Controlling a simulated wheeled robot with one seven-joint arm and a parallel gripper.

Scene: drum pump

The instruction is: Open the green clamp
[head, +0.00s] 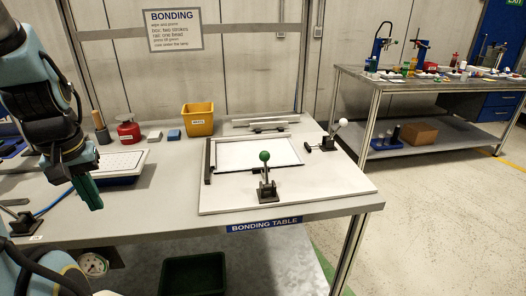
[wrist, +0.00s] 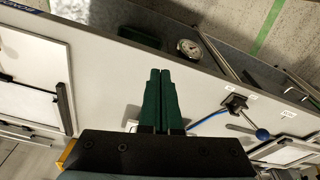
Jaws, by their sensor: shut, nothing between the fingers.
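The green clamp (head: 267,180) stands near the front edge of the white board on the bonding table. Its lever is upright, slightly tilted, with a green ball knob on top and a dark base. My gripper (head: 94,200) hangs at the left of the table, well to the left of the clamp, pointing down. In the wrist view my gripper's green fingers (wrist: 159,85) are together with nothing between them. I cannot make out the green clamp in the wrist view.
A yellow bin (head: 198,119), red can (head: 128,131) and blue-knobbed clamp (wrist: 240,106) are also on the table. The board's front right is clear.

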